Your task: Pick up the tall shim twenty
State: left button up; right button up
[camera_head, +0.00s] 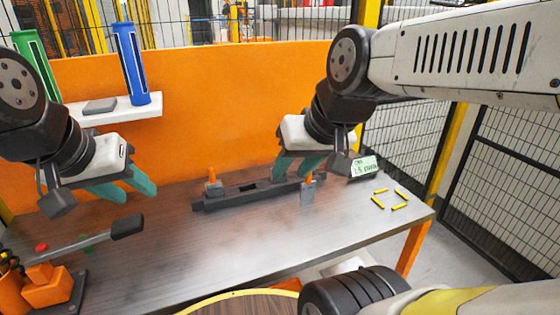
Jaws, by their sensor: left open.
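A dark bar-shaped holder (235,198) lies on the metal table. A grey shim with an orange top (213,187) stands upright at its left part. Another grey shim with an orange top (308,192) is upright at its right end. No number is readable on either, so I cannot tell which is twenty. My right gripper (290,175) is above the holder's right half, its teal fingers apart, close to the right shim; I see nothing between them. My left gripper (122,196) is open and empty over the table's left side, away from the holder.
A small green label (364,166) shows by my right wrist, its text unclear. Yellow corner marks (390,198) frame a bare patch at the table's right. A black-handled lever device (128,226) stands front left. An orange panel (215,110) backs the table, with a white shelf (125,109) carrying blue and green holders.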

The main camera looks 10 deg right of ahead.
aim_at(214, 188)
jog(key=z, duration=4.95)
jog(key=i+j, duration=0.1)
jog(key=j, duration=0.25)
jog(key=i+j, duration=0.1)
jog(key=j, duration=0.3)
jog(key=j+u, duration=0.1)
jog(key=u, duration=0.35)
jog(key=i+j+u, duration=0.1)
jog(key=u, duration=0.35)
jog(key=i+j+u, duration=0.1)
jog(key=u, duration=4.2)
